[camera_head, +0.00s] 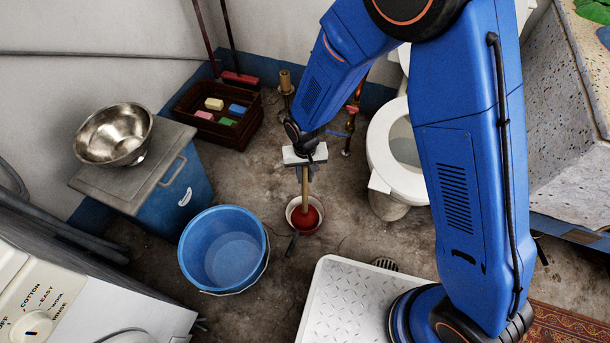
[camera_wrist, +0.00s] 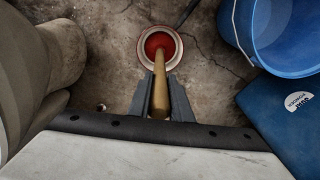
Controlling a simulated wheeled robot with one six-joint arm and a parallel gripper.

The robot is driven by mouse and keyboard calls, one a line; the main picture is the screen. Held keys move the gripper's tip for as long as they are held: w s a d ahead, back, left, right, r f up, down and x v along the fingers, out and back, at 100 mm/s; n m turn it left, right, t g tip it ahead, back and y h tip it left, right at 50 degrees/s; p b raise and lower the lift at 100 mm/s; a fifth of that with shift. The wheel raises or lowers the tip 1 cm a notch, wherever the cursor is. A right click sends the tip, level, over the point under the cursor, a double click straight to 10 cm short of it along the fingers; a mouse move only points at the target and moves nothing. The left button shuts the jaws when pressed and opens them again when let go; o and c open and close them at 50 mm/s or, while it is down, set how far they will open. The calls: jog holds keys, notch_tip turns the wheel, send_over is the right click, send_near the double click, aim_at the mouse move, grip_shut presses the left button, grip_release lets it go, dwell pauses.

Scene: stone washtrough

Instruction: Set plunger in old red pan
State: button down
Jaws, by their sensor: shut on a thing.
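My gripper (camera_head: 304,172) is shut on the wooden handle of the plunger (camera_head: 305,188), which points down from the jaws. In the wrist view the jaws (camera_wrist: 158,95) close on the handle from both sides, and the plunger (camera_wrist: 160,68) runs down to a red end. The old red pan (camera_head: 289,212) stands on the floor below, with a pale rim and a dark handle toward the front. In the wrist view the pan (camera_wrist: 141,47) rings the plunger's red end. I cannot tell whether that end touches the pan's bottom.
A blue bucket (camera_head: 192,250) stands left of the pan, and a toilet (camera_head: 381,160) to its right. A blue cabinet (camera_head: 180,188) bears a steel bowl (camera_head: 113,135). A dark crate (camera_head: 222,132) holds coloured blocks at the back. Bare floor surrounds the pan.

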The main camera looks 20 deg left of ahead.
jog(key=c, duration=1.6)
grip_release()
notch_tip(320, 180, up, 12)
jog(key=shift+r, duration=0.1)
